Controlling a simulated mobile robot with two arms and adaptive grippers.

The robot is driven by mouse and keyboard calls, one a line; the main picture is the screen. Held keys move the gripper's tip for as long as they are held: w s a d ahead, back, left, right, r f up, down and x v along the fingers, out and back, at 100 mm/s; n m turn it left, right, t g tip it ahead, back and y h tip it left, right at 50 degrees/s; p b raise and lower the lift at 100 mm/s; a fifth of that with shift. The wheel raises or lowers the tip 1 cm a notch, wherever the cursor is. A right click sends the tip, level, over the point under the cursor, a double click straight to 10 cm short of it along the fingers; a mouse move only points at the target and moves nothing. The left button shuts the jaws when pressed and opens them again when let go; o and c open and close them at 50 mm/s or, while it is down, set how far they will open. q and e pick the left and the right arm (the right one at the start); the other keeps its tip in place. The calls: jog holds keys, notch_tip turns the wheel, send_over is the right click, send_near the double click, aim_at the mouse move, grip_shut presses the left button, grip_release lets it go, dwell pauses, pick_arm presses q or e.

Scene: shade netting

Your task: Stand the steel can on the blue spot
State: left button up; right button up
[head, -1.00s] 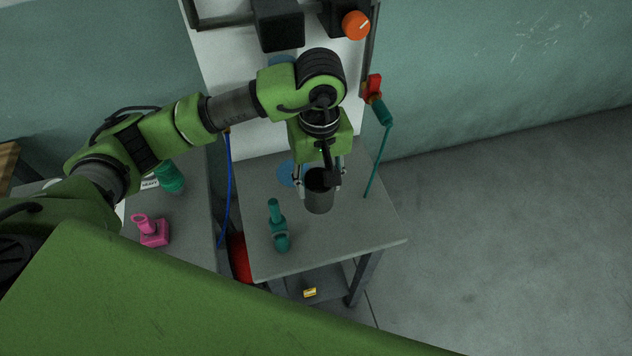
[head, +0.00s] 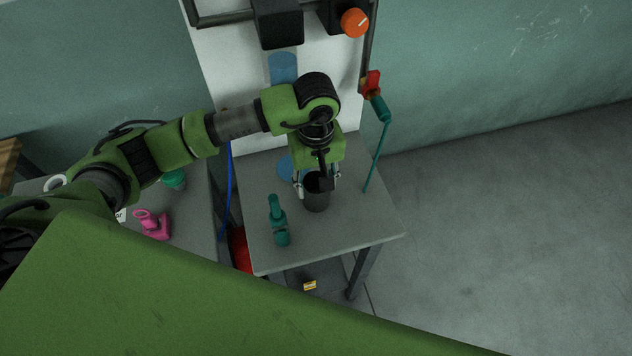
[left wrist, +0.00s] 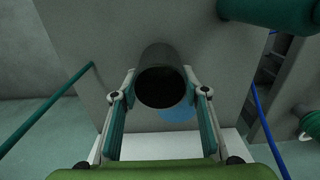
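The steel can (head: 317,199) is a dark grey, open-topped cylinder standing upright on the small grey table. The blue spot (head: 286,166) is flat on the table, behind and left of the can and partly hidden by my gripper. My left gripper (head: 317,184) points down with one finger on each side of the can. In the left wrist view the can (left wrist: 163,65) sits between the teal-padded fingers (left wrist: 160,75), very close to both tips; whether they press on it is unclear. The blue spot (left wrist: 180,115) shows beyond its rim. My right gripper is out of view.
A red-and-teal valve with a thin teal rod (head: 377,155) is at the right rear. A pale board (head: 222,70) rises behind. A pink object (head: 153,226) sits on the left table.

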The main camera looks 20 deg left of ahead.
pick_arm(q)
jog(key=o, duration=0.4)
jog(key=shift+c, duration=0.2)
jog(key=shift+r, duration=0.1)
